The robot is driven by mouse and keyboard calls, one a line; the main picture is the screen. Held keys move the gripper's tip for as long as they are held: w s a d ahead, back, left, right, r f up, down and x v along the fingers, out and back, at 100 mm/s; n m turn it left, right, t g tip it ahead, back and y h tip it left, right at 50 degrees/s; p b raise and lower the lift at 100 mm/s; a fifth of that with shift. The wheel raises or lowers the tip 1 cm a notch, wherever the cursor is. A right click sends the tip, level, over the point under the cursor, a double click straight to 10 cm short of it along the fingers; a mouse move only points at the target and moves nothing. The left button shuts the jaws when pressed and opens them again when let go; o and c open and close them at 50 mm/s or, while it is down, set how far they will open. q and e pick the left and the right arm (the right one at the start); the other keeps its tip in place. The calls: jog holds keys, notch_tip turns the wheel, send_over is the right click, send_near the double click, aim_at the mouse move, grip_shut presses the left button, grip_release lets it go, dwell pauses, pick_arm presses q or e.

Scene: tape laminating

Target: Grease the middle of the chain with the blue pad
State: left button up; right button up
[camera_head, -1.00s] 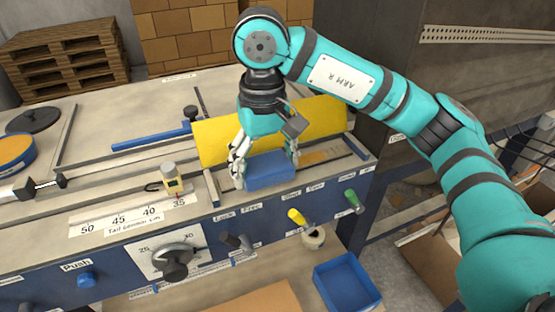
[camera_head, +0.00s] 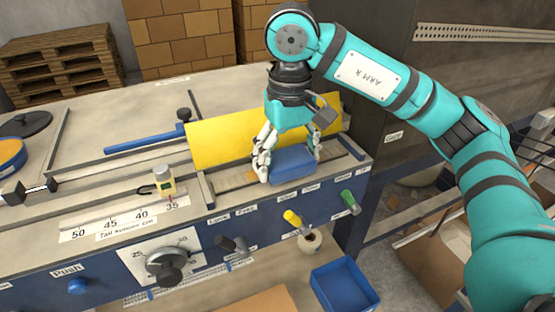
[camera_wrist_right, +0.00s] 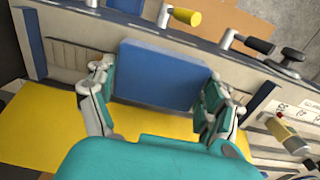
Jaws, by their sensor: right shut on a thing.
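The blue pad (camera_head: 292,165) is a blue block between the fingers of my right gripper (camera_head: 288,160), which is shut on it. In the right wrist view the pad (camera_wrist_right: 160,75) sits between both fingers of the gripper (camera_wrist_right: 160,100). The pad is low over the slot in front of the raised yellow cover (camera_head: 220,142); I cannot tell whether it touches the surface beneath. A tan, segmented strip (camera_head: 236,180), perhaps the chain, shows in the slot left of the pad. The pad hides part of this strip. My left gripper is not in view.
Yellow (camera_head: 292,218) and green (camera_head: 348,199) handles stick out of the front panel below the pad. A yellow-and-white slider (camera_head: 164,182) stands on the scale to the left. An empty blue bin (camera_head: 345,284) is below the panel. A blue bar (camera_head: 144,137) lies farther back.

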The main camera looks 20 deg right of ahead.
jog(key=shift+w+d, duration=0.1)
jog(key=shift+d, duration=2.6)
jog(key=shift+a+f, duration=0.1)
jog(key=shift+a, duration=2.4)
jog(key=shift+a+r, duration=0.2)
jog(key=shift+a, duration=2.75)
jog(key=shift+d+f+b, duration=0.15)
jog(key=shift+d+b, duration=0.35)
jog(key=shift+d, duration=4.95)
jog(key=shift+a+r, duration=0.1)
jog(key=shift+r, duration=0.1)
notch_tip(320, 180, up, 8)
jog(key=p, duration=0.7)
jog(key=shift+p, duration=0.3)
